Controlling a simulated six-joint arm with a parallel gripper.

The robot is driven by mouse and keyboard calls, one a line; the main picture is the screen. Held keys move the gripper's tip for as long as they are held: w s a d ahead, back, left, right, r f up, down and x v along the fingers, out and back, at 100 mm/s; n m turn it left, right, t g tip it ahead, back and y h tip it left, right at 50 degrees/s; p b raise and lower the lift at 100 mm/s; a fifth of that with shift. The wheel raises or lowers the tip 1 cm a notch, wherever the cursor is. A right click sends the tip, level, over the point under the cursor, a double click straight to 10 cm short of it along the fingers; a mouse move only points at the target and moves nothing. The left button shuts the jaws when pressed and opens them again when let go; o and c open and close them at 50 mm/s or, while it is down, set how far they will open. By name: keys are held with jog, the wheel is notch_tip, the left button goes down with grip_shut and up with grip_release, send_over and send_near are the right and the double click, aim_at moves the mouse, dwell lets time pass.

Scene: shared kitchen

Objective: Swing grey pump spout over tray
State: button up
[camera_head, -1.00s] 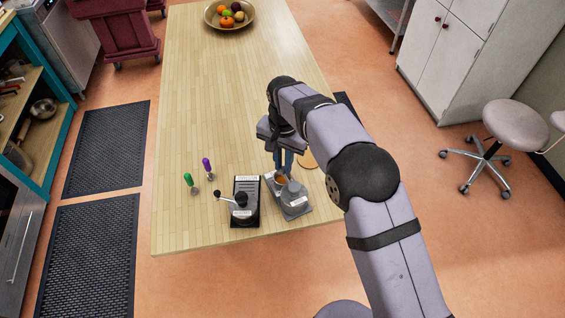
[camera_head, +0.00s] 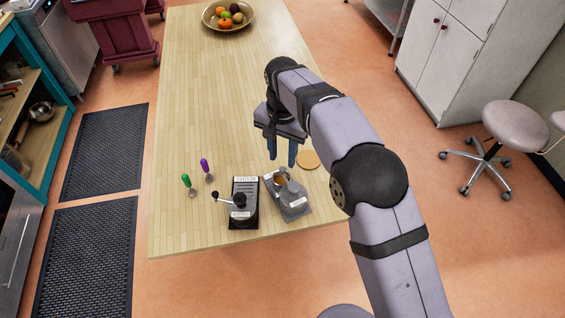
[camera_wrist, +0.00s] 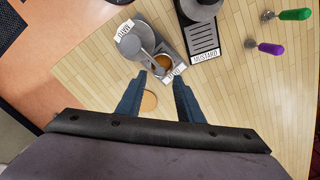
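The grey pump (camera_head: 293,193) stands upright on a grey tray (camera_head: 298,210) near the front edge of the table. It also shows in the wrist view (camera_wrist: 130,44). Its thin spout (camera_wrist: 147,56) points from the pump head toward my gripper, above the tray and close beside a small round orange-brown item (camera_wrist: 163,62) on it. I cannot tell whether the spout tip is over that item. My gripper (camera_head: 282,158) is above the table behind the pump, its two blue-grey fingers apart and empty. The wrist view shows the open gap (camera_wrist: 158,92) clear of the spout.
A black pump (camera_head: 241,205) on a dark tray stands left of the grey one. Green-handled (camera_head: 187,182) and purple-handled (camera_head: 206,168) tools lie further left. A round tan disc (camera_head: 308,160) lies behind the grey pump. A fruit bowl (camera_head: 228,16) is at the far end; the table between is clear.

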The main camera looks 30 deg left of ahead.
aim_at(283, 168)
jog(key=shift+r+b, duration=0.3)
jog(key=shift+r, duration=1.5)
jog(key=shift+w+d, duration=0.25)
jog(key=shift+d, duration=0.05)
jog(key=w+d, duration=0.2)
jog(key=d, duration=1)
jog(key=w+d, duration=0.2)
jog(key=d, duration=0.9)
jog(key=s+d+f, duration=0.2)
jog(key=s+d, duration=0.6)
jog(key=d, duration=0.2)
jog(key=s+d+f+m, duration=0.1)
jog(key=s+d+f, duration=0.2)
jog(key=s+d, duration=0.5)
jog(key=shift+d+f, duration=0.3)
jog(key=shift+d, duration=0.95)
